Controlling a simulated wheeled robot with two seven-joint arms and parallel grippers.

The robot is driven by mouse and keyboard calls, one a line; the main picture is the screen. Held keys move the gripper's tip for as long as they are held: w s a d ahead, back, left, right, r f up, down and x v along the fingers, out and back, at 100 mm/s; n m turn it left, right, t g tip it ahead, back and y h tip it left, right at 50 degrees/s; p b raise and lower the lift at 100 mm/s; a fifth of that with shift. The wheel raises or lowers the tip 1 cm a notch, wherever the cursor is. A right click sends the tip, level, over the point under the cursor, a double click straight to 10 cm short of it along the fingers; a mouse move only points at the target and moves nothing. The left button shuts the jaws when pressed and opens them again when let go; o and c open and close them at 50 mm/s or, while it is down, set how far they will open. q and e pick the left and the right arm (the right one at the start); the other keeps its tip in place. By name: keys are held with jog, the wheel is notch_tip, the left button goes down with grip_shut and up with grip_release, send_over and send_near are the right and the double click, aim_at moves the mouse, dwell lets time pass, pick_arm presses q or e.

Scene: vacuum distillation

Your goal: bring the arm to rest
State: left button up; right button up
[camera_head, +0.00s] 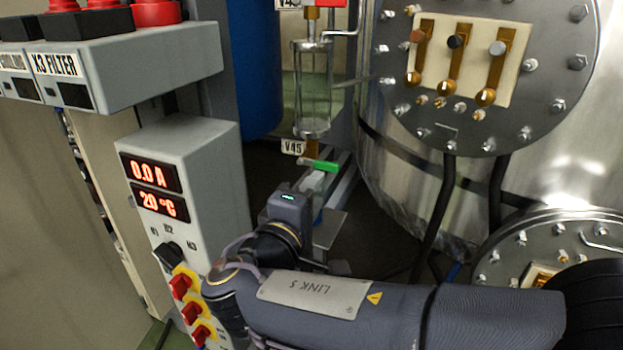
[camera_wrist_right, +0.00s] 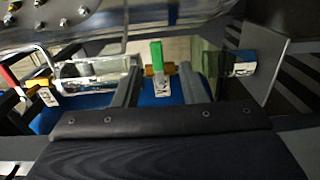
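My right arm (camera_head: 300,295) comes in from the lower right of the head view. Its gripper (camera_head: 322,178) points away toward the green valve handle (camera_head: 320,165) below the glass vessel. In the right wrist view the two fingers of the gripper (camera_wrist_right: 158,85) stand apart, with nothing clamped between them. The green handle (camera_wrist_right: 157,57) shows upright in the gap between the fingers. I cannot tell how far beyond the fingertips it is. My left gripper is not in view.
A grey control box (camera_head: 185,190) with red displays and knobs stands close left of my arm. The glass vessel (camera_head: 313,90) hangs above the handle, with a V45 label (camera_head: 292,147). A large steel tank (camera_head: 420,180) with bolted flange and cables fills the right.

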jog(key=s+d+f+m+g+y, duration=0.1)
jog(key=s+d+f+m+g, duration=0.2)
jog(key=d+f+g, duration=0.5)
jog(key=s+d+f+m+g+y, duration=0.1)
jog(key=s+d+f+m+g, duration=0.3)
jog(key=d, duration=0.9)
jog(key=s+d+f+m+y, duration=0.2)
jog(key=s+f+m+y, duration=0.35)
jog(key=s, duration=0.65)
jog(key=s+a+f+m+t+y, duration=0.1)
jog(key=s+a+m+y, duration=0.2)
jog(key=s, duration=0.1)
notch_tip(320, 180, up, 33)
jog(key=p, duration=3.3)
jog(key=shift+w+d+n, duration=0.15)
jog(key=shift+w+n, duration=0.15)
jog(key=shift+n, duration=0.05)
jog(key=shift+f, duration=0.1)
jog(key=shift+y, duration=0.25)
